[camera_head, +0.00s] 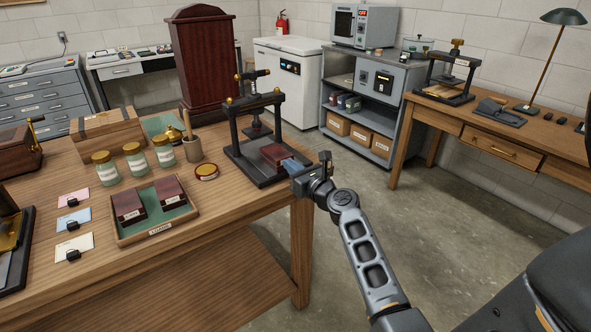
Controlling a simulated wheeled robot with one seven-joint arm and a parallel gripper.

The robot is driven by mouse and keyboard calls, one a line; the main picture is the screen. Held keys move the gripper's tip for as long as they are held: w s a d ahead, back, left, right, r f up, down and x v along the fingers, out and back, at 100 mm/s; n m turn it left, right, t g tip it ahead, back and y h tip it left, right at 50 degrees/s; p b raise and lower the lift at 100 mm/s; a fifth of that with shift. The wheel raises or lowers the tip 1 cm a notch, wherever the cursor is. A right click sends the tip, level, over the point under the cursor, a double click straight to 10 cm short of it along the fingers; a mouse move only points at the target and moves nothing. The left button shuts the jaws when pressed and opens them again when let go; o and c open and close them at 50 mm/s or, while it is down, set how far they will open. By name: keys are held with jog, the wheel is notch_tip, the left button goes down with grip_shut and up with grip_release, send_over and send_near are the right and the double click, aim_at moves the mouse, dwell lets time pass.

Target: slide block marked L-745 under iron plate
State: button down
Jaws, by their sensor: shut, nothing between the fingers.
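A black iron press (231,128) stands on the right part of the wooden table. Its dark iron plate (258,132) hangs on the screw above the press base. A dark red block (279,153) lies on the base, toward its right side; I cannot read any mark on it from here. How far it reaches under the plate is hard to tell. My gripper (291,166) is shut and empty at the block's right end, low over the base edge. Whether the fingers touch the block is unclear.
A tray (160,231) holds two labelled dark red blocks (129,208). A round tin (206,172), a cup with a pestle (192,150) and several jars (135,157) stand left of the press. The table's right edge is close to my gripper; floor is open beyond it.

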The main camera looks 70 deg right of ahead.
aim_at(280, 158)
jog(key=shift+w, duration=0.1)
jog(key=x, duration=0.6)
jog(key=shift+a, duration=0.1)
dwell(0.4)
